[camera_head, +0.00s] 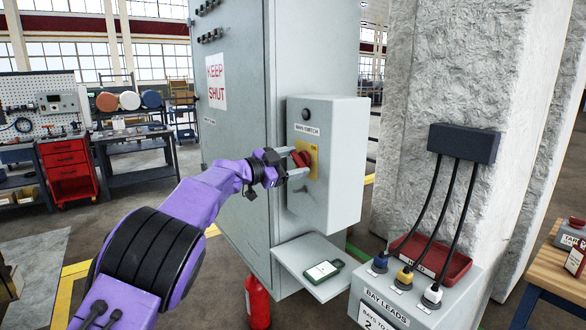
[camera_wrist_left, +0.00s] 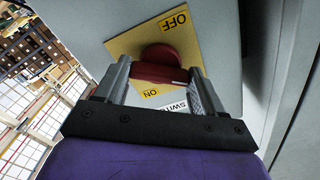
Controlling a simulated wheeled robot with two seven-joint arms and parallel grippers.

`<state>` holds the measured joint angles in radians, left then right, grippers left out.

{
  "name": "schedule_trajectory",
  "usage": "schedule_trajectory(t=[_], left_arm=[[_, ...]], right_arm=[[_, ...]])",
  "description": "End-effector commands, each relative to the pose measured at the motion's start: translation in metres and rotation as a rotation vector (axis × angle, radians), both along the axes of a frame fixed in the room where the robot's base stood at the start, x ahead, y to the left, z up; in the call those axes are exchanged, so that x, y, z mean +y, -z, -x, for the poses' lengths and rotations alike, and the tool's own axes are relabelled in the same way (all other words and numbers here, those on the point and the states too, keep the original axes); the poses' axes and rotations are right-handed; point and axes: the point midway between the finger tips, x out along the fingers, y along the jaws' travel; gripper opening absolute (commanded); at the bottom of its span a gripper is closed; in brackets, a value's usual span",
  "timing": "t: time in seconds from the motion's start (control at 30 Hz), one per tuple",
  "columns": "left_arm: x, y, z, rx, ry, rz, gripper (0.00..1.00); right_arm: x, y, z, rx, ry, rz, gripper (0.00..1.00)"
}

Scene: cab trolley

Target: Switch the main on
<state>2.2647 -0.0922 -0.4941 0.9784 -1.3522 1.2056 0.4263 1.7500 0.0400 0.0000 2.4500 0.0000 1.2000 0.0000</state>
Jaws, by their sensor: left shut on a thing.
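The main switch is a red rotary handle (camera_head: 307,155) on a yellow plate (camera_head: 299,146), mounted on the side of a grey switch box (camera_head: 338,180). My purple left arm reaches in from the left, and its gripper (camera_head: 298,162) is shut on the red handle. In the left wrist view the gripper (camera_wrist_left: 158,78) has one finger on each side of the handle (camera_wrist_left: 165,60). The yellow plate (camera_wrist_left: 128,42) shows OFF at the upper right and ON at the lower left, upside down. A white mark sits near the handle's right end. My right gripper is out of view.
The box is fixed to a tall grey cabinet (camera_head: 238,130) marked KEEP SHUT. Below it is a small shelf (camera_head: 292,258) with a dark green device (camera_head: 323,270). A bay leads box (camera_head: 455,300) with cables stands at the right, beside a rough pillar (camera_head: 415,90).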

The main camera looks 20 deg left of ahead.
Motion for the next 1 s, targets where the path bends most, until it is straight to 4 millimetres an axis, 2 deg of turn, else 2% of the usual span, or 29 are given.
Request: schedule_trajectory(t=[0.03, 0.6, 1.0], left_arm=[[0.0, 0.003, 0.0, -0.028, 0.0, -0.035, 0.39], [0.0, 0.004, 0.0, -0.359, 0.0, -0.46, 0.39], [0.0, 0.002, 0.0, -0.536, 0.0, -0.688, 0.39]], right_arm=[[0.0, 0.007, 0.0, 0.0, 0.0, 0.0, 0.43], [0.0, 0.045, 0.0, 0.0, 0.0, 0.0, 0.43], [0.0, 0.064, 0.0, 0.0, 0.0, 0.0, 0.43]])
